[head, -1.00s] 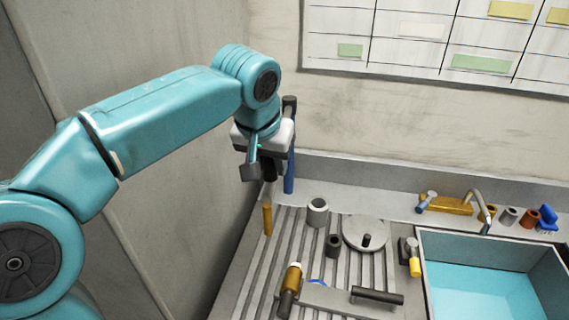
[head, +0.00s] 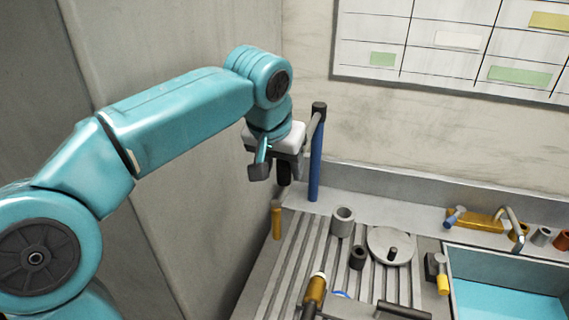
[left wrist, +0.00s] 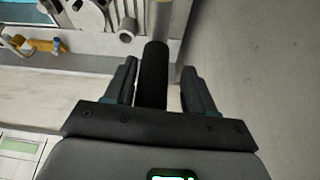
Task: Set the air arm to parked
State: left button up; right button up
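The air arm has a blue upright post (head: 316,165) with a dark cap at the top. A grey bar (head: 310,129) runs from the cap toward my left gripper (head: 279,170). A black grip (head: 284,174) hangs there, with an orange rod (head: 277,222) below it in line. In the left wrist view the black grip (left wrist: 153,76) stands between my two fingers, with a visible gap on the right and a narrow one on the left. The fingers are around it but not closed on it. My right gripper is not in view.
A ribbed grey deck (head: 290,262) lies below, with a grey ring (head: 342,222), a round lidded plate (head: 390,245) and an orange-and-black handle (head: 315,290). A blue basin (head: 500,300) is at right. A wall stands close on the left.

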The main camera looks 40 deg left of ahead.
pick_arm(q)
jog(key=shift+d+r, duration=0.15)
jog(key=shift+d, duration=0.1)
jog(key=p+v, duration=0.2)
jog(key=v, duration=1.4)
jog(key=shift+a, duration=0.25)
jog(key=shift+a, duration=0.1)
jog(key=shift+s, duration=0.1)
